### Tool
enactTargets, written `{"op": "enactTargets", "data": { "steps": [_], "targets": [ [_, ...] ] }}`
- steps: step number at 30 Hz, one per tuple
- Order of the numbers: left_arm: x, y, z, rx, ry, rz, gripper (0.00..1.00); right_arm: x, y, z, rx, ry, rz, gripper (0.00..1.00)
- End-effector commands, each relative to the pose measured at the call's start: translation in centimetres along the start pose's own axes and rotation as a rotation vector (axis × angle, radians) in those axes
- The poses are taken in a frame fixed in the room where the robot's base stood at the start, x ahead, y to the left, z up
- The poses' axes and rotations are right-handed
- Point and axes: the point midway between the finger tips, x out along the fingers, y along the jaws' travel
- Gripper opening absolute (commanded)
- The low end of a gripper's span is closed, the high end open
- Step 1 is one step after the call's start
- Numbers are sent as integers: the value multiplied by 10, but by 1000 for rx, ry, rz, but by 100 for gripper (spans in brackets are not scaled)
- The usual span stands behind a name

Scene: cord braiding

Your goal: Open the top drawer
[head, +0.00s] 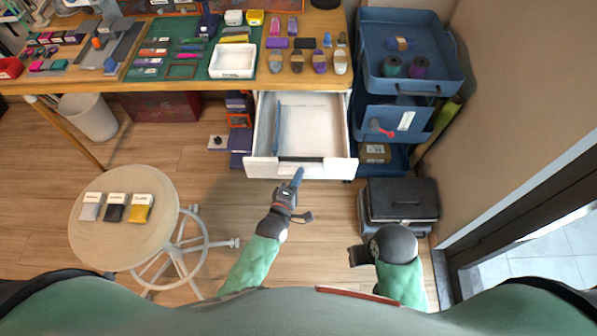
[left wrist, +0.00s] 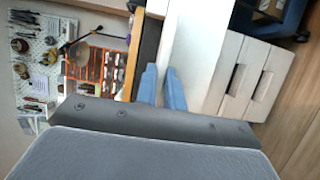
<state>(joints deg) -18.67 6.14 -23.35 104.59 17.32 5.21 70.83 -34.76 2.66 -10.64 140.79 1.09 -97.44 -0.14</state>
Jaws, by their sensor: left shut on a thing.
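The white top drawer (head: 262,135) under the workbench is pulled out, with its inside in view and mostly empty. A long blue item (head: 278,128) lies along its left side. My left gripper (head: 297,176) is at the drawer's front edge, near the middle, with its blue fingers shut on the handle, which they largely hide. In the left wrist view the blue fingers (left wrist: 163,88) reach to the white drawer front (left wrist: 196,55). My right gripper (head: 358,256) is low, in front of the black case and away from the drawer; its fingers are not clear.
Lower drawers with handles (left wrist: 250,85) show closed in the left wrist view. A blue cart (head: 450,75) stands right of the drawer, with a black case (head: 400,195) before it. A round stool (head: 100,240) stands at left. Floor left of the drawer is partly clear.

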Motion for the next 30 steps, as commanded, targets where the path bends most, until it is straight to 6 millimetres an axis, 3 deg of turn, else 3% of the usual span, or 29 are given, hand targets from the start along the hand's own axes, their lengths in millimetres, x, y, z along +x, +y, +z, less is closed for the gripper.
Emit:
{"op": "enactTargets", "data": {
  "steps": [6, 7, 10, 20, 30],
  "targets": [
    [0, -1, 0, 0, 0, -1, 0, 1, -1, 1, 1, -2, -1, 36],
    [0, -1, 0, 0, 0, -1, 12, 1, -1, 1, 1, -2, -1, 36],
    [0, -1, 0, 0, 0, -1, 32, 1, -1, 1, 1, -1, -1, 36],
    [-2, -1, 0, 0, 0, 0, 32, 1, 0, 0, 1, 2, -1, 36],
    [-44, -3, 0, 0, 0, -2, 32, 17, -6, -7, -11, 43, -17, 36]
  ]
}}
